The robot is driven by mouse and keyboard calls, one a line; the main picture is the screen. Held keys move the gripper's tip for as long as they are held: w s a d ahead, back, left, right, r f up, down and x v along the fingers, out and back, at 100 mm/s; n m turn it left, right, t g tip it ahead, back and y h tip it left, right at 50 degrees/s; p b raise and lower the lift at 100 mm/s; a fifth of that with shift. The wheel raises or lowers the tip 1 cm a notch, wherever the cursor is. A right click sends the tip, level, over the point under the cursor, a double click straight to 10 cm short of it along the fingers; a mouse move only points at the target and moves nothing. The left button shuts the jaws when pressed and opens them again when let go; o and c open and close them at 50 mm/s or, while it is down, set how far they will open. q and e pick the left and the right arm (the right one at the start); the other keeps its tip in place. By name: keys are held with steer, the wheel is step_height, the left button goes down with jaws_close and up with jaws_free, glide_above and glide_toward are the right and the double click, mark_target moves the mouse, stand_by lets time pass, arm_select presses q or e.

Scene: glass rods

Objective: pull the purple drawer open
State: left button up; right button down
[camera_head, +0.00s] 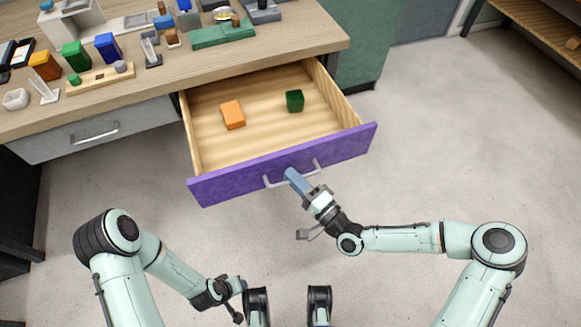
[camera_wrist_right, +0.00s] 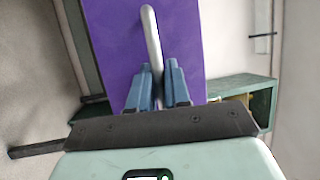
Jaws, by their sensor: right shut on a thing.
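The purple drawer (camera_head: 345,146) stands well open below the wooden desk top in the head view. Its purple front also fills the middle of the right wrist view (camera_wrist_right: 110,45). My right gripper (camera_head: 290,173) is shut on the drawer's silver bar handle (camera_head: 313,168). In the right wrist view the blue fingers (camera_wrist_right: 160,88) lie on both sides of the handle (camera_wrist_right: 152,40). Inside the drawer are an orange block (camera_head: 232,114) and a dark green block (camera_head: 295,101). My left gripper (camera_head: 240,284) is low in the head view, away from the drawer; its fingers do not show clearly.
A closed grey drawer (camera_head: 95,136) with a silver handle is left of the purple one. The desk top (camera_head: 290,35) holds several blocks, trays and holders along its left and back. A wooden shelf (camera_head: 545,25) stands at the upper right. The floor (camera_head: 450,150) at right is clear.

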arm_select(q)
steer(key=shift+s+d+r, duration=0.15)
steer(key=shift+s, duration=0.25)
arm_select(e)
steer(key=shift+s+d, duration=0.15)
steer(key=shift+s, duration=0.35)
steer(key=c, duration=1.4)
jaws_free()
steer(key=shift+c, duration=0.2)
steer(key=shift+d, duration=0.1)
arm_select(q)
steer(key=shift+s+d+r+g+p, duration=0.25)
steer(key=shift+s+r+p, duration=0.15)
steer(key=shift+s, duration=0.15)
steer(key=shift+s+d+r+g+p, duration=0.15)
steer(key=shift+s+d+r+p, duration=0.15)
steer(key=shift+s, duration=0.2)
arm_select(e)
steer(key=v, duration=1.3)
steer(key=shift+s, duration=0.2)
steer(key=shift+f, duration=0.1)
